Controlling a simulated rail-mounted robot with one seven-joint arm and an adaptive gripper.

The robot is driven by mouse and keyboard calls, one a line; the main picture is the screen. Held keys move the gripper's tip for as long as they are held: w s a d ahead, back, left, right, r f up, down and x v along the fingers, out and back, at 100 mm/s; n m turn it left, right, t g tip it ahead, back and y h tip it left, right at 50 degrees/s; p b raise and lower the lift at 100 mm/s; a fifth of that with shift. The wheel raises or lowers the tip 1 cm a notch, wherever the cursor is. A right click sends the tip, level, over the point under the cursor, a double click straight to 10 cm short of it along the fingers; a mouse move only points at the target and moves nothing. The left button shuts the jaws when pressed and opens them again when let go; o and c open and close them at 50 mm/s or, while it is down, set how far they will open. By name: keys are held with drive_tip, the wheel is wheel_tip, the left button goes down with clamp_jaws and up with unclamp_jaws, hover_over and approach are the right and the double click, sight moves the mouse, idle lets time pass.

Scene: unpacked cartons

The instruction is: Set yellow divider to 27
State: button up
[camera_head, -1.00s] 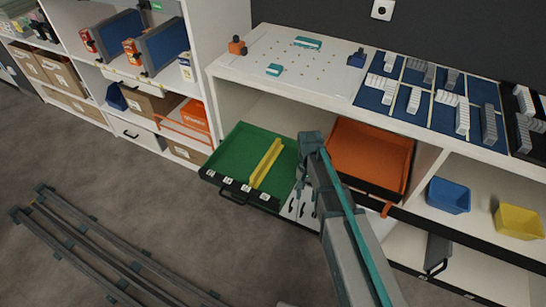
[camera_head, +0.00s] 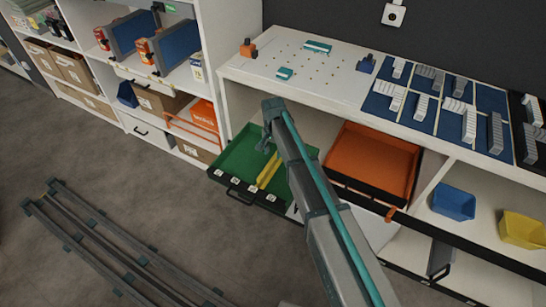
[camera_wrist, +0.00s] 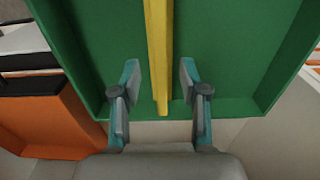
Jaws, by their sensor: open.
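The yellow divider (camera_head: 267,172) stands in the green drawer (camera_head: 236,160), running from front to back. Several small white number labels (camera_head: 235,182) line the drawer's front edge; I cannot read them. My gripper (camera_head: 265,143) is over the back part of the drawer, and my arm hides part of the drawer's right side. In the wrist view my gripper (camera_wrist: 158,75) is open, with one teal fingertip on each side of the yellow divider (camera_wrist: 159,60) near its end. The fingers look apart from it. The green drawer (camera_wrist: 225,55) floor shows around it.
An open orange drawer (camera_head: 372,160) is to the right of the green one. Blue (camera_head: 453,201) and yellow (camera_head: 522,230) bins stand on the right shelf. The white worktop (camera_head: 330,75) above holds pegs and blocks. Dark rails (camera_head: 110,245) lie on the floor at left.

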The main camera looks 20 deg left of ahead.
sight(273, 159)
drive_tip(key=shift+f, duration=2.05)
clamp_jaws()
